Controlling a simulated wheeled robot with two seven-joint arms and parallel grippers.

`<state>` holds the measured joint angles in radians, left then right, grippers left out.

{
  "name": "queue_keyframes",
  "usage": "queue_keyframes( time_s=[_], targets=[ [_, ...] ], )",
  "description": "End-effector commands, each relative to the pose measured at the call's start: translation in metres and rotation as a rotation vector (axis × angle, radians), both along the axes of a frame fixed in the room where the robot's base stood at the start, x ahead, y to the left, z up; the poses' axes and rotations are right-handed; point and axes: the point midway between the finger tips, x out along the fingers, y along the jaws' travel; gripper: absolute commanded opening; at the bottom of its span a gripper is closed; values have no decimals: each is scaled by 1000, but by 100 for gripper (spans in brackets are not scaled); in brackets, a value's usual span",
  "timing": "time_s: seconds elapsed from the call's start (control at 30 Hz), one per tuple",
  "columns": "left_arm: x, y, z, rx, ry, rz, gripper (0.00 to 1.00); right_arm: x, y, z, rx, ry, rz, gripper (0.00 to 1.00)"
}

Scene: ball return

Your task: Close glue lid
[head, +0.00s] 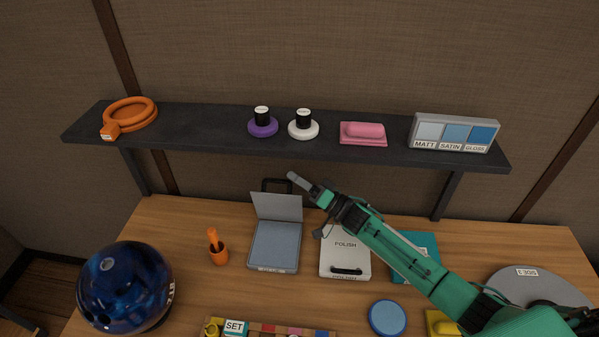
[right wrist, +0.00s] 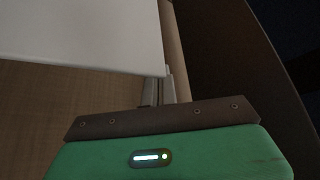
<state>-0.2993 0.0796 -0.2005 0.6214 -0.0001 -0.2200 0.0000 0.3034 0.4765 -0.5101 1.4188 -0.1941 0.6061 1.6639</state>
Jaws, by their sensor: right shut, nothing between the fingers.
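A grey box (head: 275,245) stands on the table with its grey lid (head: 277,207) open, raised and leaning back, a dark handle at its top edge. The small label on its front is too blurred to read for sure. My right gripper (head: 295,181) is shut and empty, its fingertips by the lid's upper right, near the handle; I cannot tell if they touch it. In the right wrist view, the gripper's fingers (right wrist: 165,92) are beside a pale flat panel (right wrist: 85,35), likely the lid. My left gripper is out of view.
A shut box marked POLISH (head: 345,259) stands just right, partly under my right arm. A dark shelf (head: 215,134) with several items hangs above. A blue disc (head: 387,317) lies in front.

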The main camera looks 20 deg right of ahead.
Motion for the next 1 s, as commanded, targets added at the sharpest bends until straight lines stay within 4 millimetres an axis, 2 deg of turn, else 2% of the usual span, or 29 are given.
queue_keyframes(
  time_s=[0.33, 0.7, 0.83, 1.0],
  targets=[
    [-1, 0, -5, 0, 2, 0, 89, -5, 2, -2, -11, -26, 2, 0],
    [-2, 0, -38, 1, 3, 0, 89, -57, 24, -14, -133, -315, 2, 0],
    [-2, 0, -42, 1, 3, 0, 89, -67, 28, -15, -157, -373, 1, 0],
    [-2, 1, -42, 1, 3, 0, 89, -69, 29, -13, -162, -387, 0, 0]
  ],
)
